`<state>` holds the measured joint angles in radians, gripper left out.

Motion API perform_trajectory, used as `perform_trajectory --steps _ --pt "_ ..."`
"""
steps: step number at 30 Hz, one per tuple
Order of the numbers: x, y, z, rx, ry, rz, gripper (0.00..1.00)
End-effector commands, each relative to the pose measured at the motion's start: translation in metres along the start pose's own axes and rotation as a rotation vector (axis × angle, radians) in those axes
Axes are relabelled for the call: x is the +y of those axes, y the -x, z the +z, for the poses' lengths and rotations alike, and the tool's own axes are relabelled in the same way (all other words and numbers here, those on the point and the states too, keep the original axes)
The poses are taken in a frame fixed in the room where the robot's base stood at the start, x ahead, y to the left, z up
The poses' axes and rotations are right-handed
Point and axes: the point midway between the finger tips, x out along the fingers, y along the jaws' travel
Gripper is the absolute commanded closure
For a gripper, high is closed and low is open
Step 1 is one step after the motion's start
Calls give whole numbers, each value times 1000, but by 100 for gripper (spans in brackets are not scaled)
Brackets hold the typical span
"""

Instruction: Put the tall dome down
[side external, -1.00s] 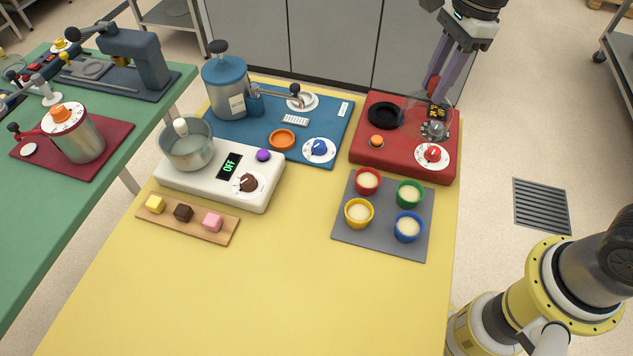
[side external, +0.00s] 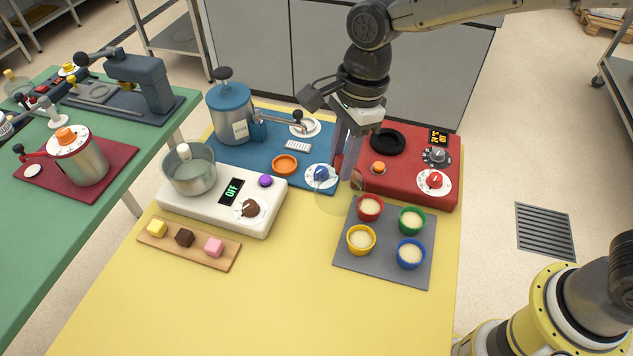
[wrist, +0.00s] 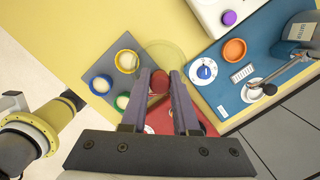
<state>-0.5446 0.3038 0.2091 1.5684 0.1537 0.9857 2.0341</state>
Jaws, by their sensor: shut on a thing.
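The tall dome (side external: 341,198) is clear and hard to make out, a faint see-through shape in the side view. My gripper (side external: 346,174) is shut on its top and holds it in the air near the blue dial and red cup. In the wrist view the dome (wrist: 166,54) shows as a pale round outline past the fingertips of my gripper (wrist: 159,82). A red round shape lies between the fingers there; I cannot tell whether it is the dome's knob or the red cup behind. The dome's lower rim is blurred against the background.
A grey mat (side external: 385,263) holds red, yellow, green and blue cups. The red machine (side external: 410,175), blue machine (side external: 265,140) and white scale (side external: 200,207) stand along the back. A wooden board (side external: 195,254) carries several small cubes. The front of the yellow table (side external: 250,310) is clear.

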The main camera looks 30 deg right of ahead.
Motion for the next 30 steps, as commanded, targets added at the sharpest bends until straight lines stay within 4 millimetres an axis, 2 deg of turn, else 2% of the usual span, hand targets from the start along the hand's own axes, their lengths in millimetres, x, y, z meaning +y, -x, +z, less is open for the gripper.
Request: perform_trajectory --steps 3,7,16,22,30 --pt "-14 -25 6 2 0 3 100" --pt "-27 -44 12 1 0 1 100" --pt "-39 -62 18 0 0 0 100" --pt "-38 -88 13 0 -1 1 100" --pt "-38 -91 13 -1 0 0 100"
